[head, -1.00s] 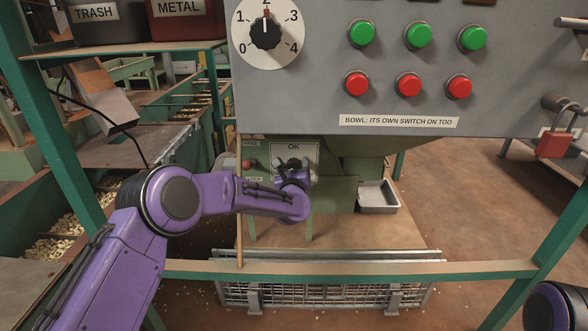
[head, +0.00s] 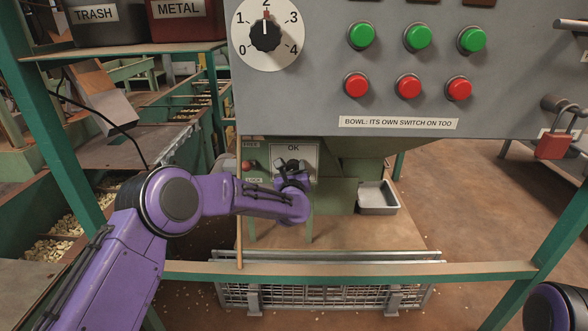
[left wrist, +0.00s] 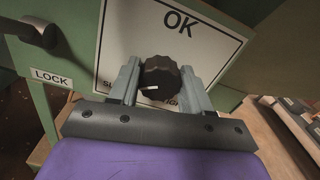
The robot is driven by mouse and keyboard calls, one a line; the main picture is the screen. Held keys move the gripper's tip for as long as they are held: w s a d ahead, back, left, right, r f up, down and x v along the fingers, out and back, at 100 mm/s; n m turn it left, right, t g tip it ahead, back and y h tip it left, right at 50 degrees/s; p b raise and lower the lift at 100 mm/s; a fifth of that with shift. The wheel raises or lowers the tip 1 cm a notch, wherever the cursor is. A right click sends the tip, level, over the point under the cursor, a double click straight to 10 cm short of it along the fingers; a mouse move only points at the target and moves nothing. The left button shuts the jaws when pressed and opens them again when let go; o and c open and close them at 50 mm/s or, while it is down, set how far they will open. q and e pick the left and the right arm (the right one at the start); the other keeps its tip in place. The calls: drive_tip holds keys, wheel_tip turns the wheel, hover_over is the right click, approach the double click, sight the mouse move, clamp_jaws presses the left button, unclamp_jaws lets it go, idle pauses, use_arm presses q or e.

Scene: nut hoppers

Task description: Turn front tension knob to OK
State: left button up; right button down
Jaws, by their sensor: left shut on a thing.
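The front tension knob (left wrist: 161,78) is black and ridged, on a white plate (left wrist: 140,35) marked OK at the top. Partly hidden words show at its lower left and lower right. The knob's white mark points to the lower left in the left wrist view, away from OK. My left gripper (left wrist: 163,85) is shut on the knob, one grey finger on each side. In the head view the OK plate (head: 307,150) is below the control panel, and my left gripper (head: 291,167) is in front of it, hiding most of the knob. My right gripper is out of view.
A grey panel (head: 300,110) with a dial (head: 265,35), green and red buttons overhangs the knob. A lever (left wrist: 38,32) by a LOCK label (left wrist: 51,78) is left of the plate. A green rail (head: 400,270) crosses in front. A metal tray (head: 378,197) lies to the right.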

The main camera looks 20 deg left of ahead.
use_arm(q)
drive_tip(key=shift+r+m, duration=0.1)
drive_tip(key=shift+m, duration=0.2)
drive_tip(key=m+p, duration=0.1)
drive_tip(key=m, duration=0.3)
drive_tip(key=shift+d+r+m, duration=0.1)
drive_tip(key=shift+r+m, duration=0.05)
drive_tip(key=shift+m, duration=0.25)
drive_tip(key=m+p, duration=0.2)
drive_tip(key=m, duration=0.4)
drive_tip(key=shift+w+d, duration=0.1)
drive_tip(key=shift+d, duration=0.05)
drive_tip(key=m+p, duration=0.2)
drive_tip(key=m, duration=0.4)
drive_tip(key=shift+d+m, duration=0.1)
drive_tip(key=shift+m, duration=0.3)
drive_tip(key=m, duration=0.3)
drive_tip(key=m+p, duration=0.1)
drive_tip(key=shift+f+m, duration=0.3)
drive_tip(key=shift+m, duration=0.3)
drive_tip(key=shift+f, duration=0.1)
